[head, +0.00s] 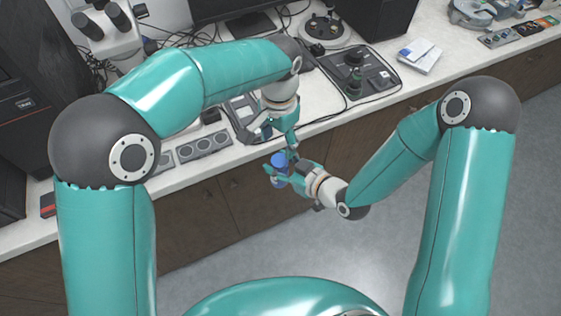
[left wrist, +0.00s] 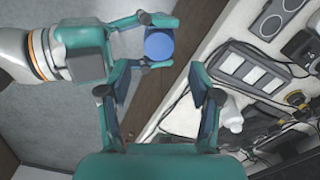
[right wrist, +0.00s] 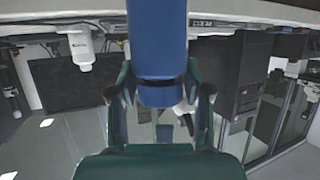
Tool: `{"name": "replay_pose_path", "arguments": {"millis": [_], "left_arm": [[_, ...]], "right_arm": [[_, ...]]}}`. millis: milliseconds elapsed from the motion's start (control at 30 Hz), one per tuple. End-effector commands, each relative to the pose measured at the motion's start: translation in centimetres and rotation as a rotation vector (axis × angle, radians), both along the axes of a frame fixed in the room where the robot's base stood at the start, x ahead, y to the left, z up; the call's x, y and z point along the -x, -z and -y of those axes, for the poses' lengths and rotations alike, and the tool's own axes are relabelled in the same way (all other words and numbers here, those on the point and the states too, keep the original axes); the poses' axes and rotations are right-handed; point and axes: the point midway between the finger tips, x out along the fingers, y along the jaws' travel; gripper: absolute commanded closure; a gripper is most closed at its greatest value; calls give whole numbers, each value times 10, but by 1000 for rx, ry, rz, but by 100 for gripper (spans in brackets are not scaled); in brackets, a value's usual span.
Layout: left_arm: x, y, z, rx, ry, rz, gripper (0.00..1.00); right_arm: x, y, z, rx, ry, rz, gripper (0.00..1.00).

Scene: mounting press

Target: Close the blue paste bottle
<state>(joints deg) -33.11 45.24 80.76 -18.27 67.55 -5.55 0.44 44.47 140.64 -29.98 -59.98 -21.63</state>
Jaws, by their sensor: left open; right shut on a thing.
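The blue paste bottle (head: 280,160) is off the bench, in front of its front edge. My right gripper (head: 286,171) is shut on it. In the right wrist view the bottle body (right wrist: 156,40) runs down from the top edge, with a dark ring and a short blue cap-like end (right wrist: 156,96) beyond it. I cannot tell how tightly that end sits. In the left wrist view the bottle's round blue end (left wrist: 160,46) faces the camera between the right fingers. My left gripper (left wrist: 158,85) is open and empty, just above and beside the bottle.
The bench (head: 320,98) runs along the back with a grey socket strip (head: 204,145), cables and a black control box (head: 352,72). A microscope (head: 108,25) stands at the back left. The floor (head: 400,240) in front is clear.

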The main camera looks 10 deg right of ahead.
Motion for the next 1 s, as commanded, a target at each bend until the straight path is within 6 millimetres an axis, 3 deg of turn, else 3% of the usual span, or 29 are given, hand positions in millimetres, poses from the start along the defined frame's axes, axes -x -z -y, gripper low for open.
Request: {"name": "replay_pose_path", "arguments": {"millis": [100,467,667,1000], "left_arm": [[-2,-7,3,10,-2,14,36],[-1,-4,3,8,-5,13,36],[-1,14,3,8,-5,11,36],[-1,62,2,8,-6,12,36]], "right_arm": [[0,0,0,0,0,1,100],[0,0,0,0,0,1,100],[0,0,0,0,0,1,100],[0,-1,0,0,0,1,100]]}}
